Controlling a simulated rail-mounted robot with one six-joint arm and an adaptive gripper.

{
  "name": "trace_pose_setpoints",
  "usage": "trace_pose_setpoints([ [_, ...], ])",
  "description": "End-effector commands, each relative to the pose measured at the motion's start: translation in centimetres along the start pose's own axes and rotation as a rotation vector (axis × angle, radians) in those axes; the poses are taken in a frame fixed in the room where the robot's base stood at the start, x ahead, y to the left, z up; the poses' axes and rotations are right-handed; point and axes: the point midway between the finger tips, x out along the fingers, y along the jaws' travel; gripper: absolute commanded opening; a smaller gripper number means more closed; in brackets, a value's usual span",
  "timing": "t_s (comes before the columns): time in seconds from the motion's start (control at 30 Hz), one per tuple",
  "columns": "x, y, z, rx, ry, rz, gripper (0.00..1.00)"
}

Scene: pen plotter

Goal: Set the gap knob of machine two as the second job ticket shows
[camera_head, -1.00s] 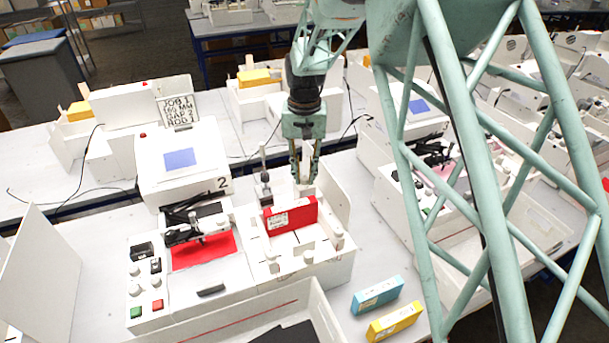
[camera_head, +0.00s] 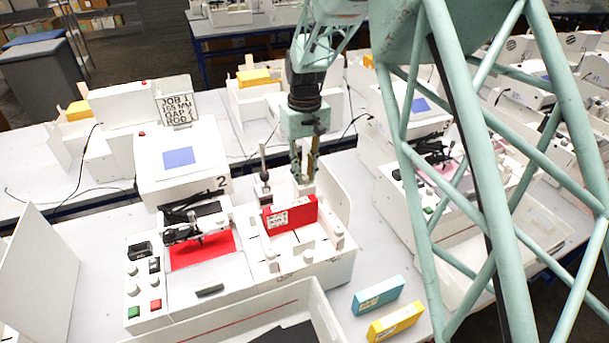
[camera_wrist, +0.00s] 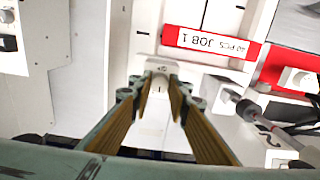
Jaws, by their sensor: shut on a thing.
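Machine two (camera_head: 165,215), white with a "2" on its side, stands at the centre left. My gripper (camera_head: 304,180) points down at the back of the white unit joined to the machine's right side. In the wrist view its fingers (camera_wrist: 160,88) are shut on a white knob (camera_wrist: 158,68) with a dark line on top. The knob's lower part is hidden. I see no second job ticket that I can read.
A red box (camera_head: 290,213) marked "JOB 1" stands just in front of my gripper. A slim upright post (camera_head: 263,165) is close on its left. A blue box (camera_head: 378,294) and a yellow box (camera_head: 396,322) lie on the table at the front right. A white tray (camera_head: 312,300) is in front.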

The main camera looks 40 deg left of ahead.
Motion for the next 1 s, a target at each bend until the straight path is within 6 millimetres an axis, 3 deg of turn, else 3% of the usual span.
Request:
trace_pose_setpoints([
  [0.43, 0.01, 0.03, 0.03, -0.264, -0.001, 0.0, 0.06],
  [1.0, -0.02, 0.04, 0.01, -0.317, 0.0, 0.0, 0.06],
])
